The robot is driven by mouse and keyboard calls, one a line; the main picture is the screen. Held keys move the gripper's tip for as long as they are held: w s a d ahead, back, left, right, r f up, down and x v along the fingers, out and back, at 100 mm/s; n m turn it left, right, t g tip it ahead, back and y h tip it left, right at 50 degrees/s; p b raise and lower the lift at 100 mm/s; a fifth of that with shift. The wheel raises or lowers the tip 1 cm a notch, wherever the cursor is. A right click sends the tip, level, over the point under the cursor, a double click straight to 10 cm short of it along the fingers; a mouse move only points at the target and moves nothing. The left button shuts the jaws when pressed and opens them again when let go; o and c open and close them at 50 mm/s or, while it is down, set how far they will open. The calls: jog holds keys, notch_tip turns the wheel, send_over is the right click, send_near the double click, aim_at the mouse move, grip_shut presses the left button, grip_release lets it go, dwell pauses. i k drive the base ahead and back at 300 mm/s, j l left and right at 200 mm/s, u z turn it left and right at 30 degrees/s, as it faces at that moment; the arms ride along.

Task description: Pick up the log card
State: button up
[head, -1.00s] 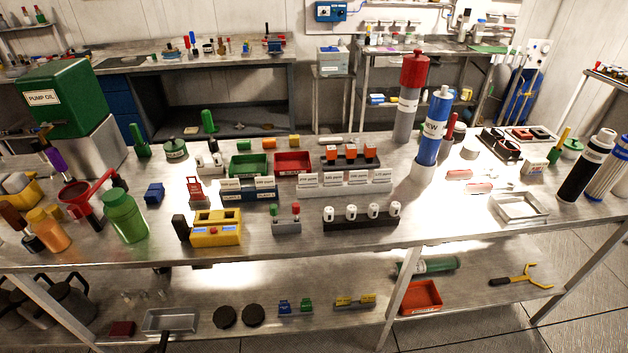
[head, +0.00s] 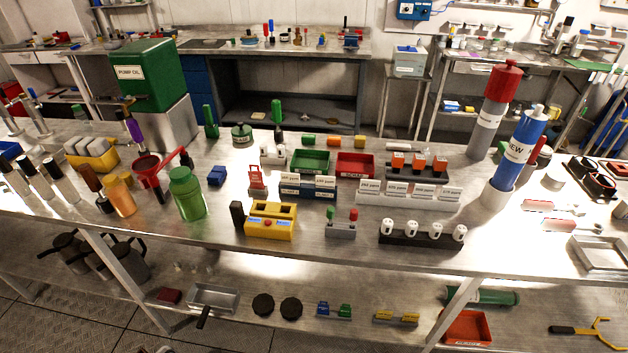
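I cannot tell for certain which thing is the log card. Several small white cards with printed ppm figures stand upright in a long white rack (head: 400,203) on the bench, right of centre; one is the leftmost card (head: 370,184). Two similar white cards, a left one (head: 290,179) and a right one (head: 325,182), stand at a dark blue holder (head: 305,192). Their print is too small to read surely. My gripper is not in view.
The metal bench (head: 340,255) is crowded. A yellow box (head: 270,222), a black rack with white knobs (head: 420,238), a green bottle (head: 187,193) and a blue cylinder (head: 520,150) stand near the cards. A lower shelf (head: 375,290) runs underneath. The bench's front strip is mostly clear.

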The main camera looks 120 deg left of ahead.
aim_at(321, 182)
jog(key=k+j+u, duration=0.1)
jog(key=u, duration=2.75)
jog(key=k+j+z, duration=0.15)
jog(key=k+j, duration=0.15)
jog(key=k, duration=0.2)
jog(key=k+j+z, duration=0.1)
jog(key=k, duration=0.4)
jog(key=k+l+z, duration=0.2)
jog(key=z, duration=0.2)
jog(key=i+j+u, duration=0.2)
jog(key=j+u, duration=0.25)
jog(key=l, duration=0.1)
